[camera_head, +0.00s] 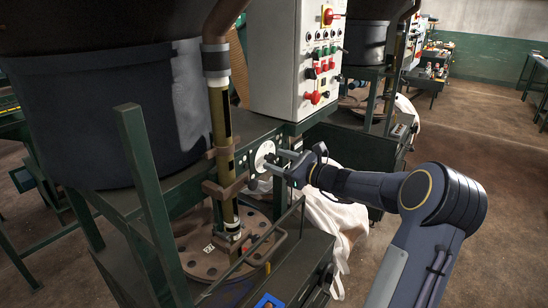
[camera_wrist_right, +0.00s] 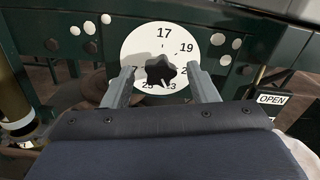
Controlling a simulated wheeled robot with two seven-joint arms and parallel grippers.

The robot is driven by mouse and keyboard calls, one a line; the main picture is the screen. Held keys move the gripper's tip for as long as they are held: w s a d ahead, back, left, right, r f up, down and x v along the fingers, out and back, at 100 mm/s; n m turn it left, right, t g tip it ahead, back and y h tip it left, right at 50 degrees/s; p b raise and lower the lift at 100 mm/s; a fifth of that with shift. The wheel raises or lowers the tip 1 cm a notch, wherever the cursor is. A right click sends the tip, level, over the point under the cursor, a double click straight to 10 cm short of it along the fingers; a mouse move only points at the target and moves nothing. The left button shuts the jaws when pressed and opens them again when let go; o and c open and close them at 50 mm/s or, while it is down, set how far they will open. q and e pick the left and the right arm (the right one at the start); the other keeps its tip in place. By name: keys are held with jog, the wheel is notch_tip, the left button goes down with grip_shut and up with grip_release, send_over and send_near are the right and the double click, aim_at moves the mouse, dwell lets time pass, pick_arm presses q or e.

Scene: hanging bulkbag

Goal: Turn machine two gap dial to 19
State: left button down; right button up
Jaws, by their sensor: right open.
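The gap dial (camera_wrist_right: 150,45) is a white disc with printed numbers and a black star-shaped knob (camera_wrist_right: 160,70) at its middle. In the right wrist view 17 is near the top and 19 is at the upper right. In the head view the dial (camera_head: 264,156) sits on the green frame below the control box. My right gripper (camera_head: 274,164) is at the dial. Its two fingers (camera_wrist_right: 162,84) are apart, one on each side of the knob, with visible space between them and it. My left gripper is not in view.
A grey control box (camera_head: 290,60) with red and green buttons is above the dial. A brown vertical pipe (camera_head: 222,120) stands left of it. An OPEN label (camera_wrist_right: 272,99) is right of the dial.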

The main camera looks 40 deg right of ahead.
jog(key=shift+x, duration=0.8)
jog(key=c, duration=1)
jog(key=shift+f+n+b, duration=0.2)
jog(key=shift+n+b, duration=0.2)
jog(key=shift+b, duration=0.45)
jog(key=n+b, duration=0.2)
jog(key=b, duration=0.1)
jog(key=n+b, duration=0.2)
jog(key=b, duration=0.2)
jog(key=n+b, duration=0.2)
jog(key=b, duration=0.2)
jog(key=shift+a+f+n, duration=0.15)
jog(key=shift+f+n, duration=0.1)
jog(key=shift+n, duration=0.05)
jog(key=n+b, duration=0.8)
jog(key=b, duration=0.2)
jog(key=shift+b, duration=0.3)
jog(key=shift+r+n+b, duration=0.1)
jog(key=shift+n+b, duration=1.8)
jog(key=shift+n, duration=0.3)
